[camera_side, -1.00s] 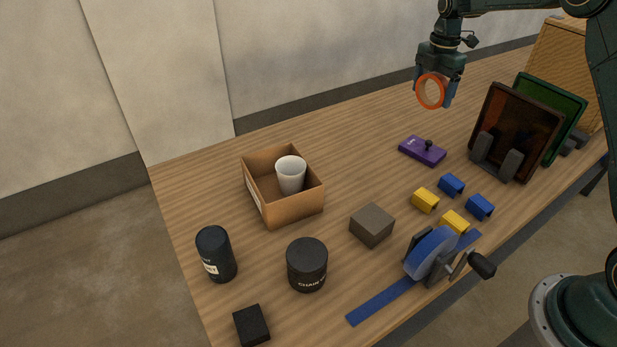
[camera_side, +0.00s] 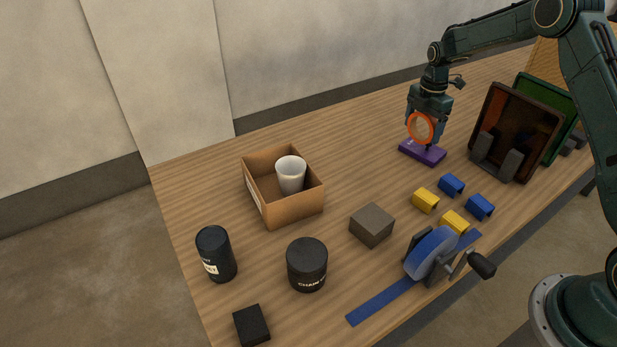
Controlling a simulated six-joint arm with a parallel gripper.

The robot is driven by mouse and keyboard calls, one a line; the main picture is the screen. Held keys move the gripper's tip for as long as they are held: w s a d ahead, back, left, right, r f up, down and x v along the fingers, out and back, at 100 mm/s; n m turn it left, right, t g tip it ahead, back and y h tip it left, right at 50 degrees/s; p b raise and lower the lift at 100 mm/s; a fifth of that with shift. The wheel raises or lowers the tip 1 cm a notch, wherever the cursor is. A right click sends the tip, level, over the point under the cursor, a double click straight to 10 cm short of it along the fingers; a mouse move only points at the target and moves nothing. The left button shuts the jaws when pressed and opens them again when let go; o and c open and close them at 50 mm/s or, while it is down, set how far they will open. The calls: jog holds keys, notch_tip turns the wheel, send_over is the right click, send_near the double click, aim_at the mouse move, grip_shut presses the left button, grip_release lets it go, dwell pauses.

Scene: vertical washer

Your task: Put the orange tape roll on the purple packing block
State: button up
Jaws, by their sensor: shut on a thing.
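The orange tape roll (camera_side: 411,131) is a ring held upright in my gripper (camera_side: 426,135), with its open face toward the camera. My gripper points down and is shut on the roll. The purple packing block (camera_side: 415,151) lies flat on the table directly below. The roll's lower edge appears close above the block or at its top; I cannot tell whether they touch. The small dark knob seen on the block earlier is now mostly hidden behind the roll and gripper.
Dark and green panels stand in a grey rack (camera_side: 495,157) to the right. Blue and yellow clips (camera_side: 425,200) lie in front. The table left of the purple block is clear.

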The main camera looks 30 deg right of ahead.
aim_at(420, 137)
jog(key=shift+f, duration=1.7)
jog(key=shift+f, duration=0.15)
jog(key=o, duration=1)
notch_tip(420, 137, up, 11)
jog(key=shift+r, duration=0.7)
